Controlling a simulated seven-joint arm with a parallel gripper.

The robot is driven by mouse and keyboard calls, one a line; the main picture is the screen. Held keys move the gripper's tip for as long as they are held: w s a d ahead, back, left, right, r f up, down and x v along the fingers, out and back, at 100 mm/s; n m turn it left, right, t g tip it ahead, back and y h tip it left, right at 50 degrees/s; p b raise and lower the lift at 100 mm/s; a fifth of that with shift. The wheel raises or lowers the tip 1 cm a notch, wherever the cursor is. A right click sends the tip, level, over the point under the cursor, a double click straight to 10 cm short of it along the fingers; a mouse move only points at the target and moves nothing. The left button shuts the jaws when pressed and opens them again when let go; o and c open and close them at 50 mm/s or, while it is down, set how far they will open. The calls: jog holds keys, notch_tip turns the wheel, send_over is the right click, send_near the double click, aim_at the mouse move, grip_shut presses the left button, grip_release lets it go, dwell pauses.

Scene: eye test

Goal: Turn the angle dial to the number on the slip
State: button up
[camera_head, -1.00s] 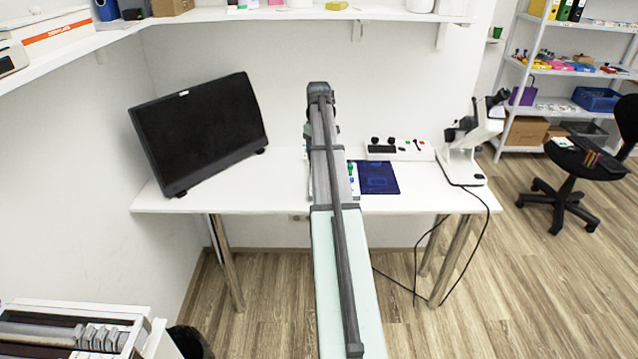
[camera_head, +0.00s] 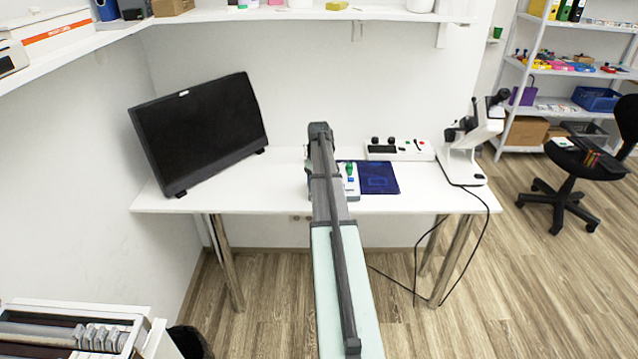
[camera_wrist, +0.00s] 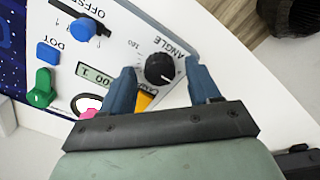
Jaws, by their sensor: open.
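The angle dial is a round black knob (camera_wrist: 160,69) with a white mark, under the label ANGLE on a white panel (camera_wrist: 120,50) in the wrist view. My gripper (camera_wrist: 159,65) is open, its two blue fingers on either side of the dial in the picture. I see no contact with the knob, and how far above it the tips are is unclear. In the head view my arm hides the dial, and only part of the panel (camera_head: 352,190) shows. I cannot make out a number slip in either view.
On the panel are a blue OFFSET knob (camera_wrist: 82,29), a blue DOT button (camera_wrist: 47,53), a green knob (camera_wrist: 41,90), a small display (camera_wrist: 95,75) and pink and orange parts near my left finger. A dark blue mat (camera_head: 378,177), monitor (camera_head: 200,132) and microscope (camera_head: 470,138) share the desk.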

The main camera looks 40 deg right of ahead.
jog(key=shift+c, duration=0.4)
jog(key=c, duration=1)
jog(key=shift+o, duration=0.2)
jog(key=m, duration=0.5)
jog(key=shift+m, duration=0.3)
jog(key=m, duration=0.5)
jog(key=shift+m, duration=0.4)
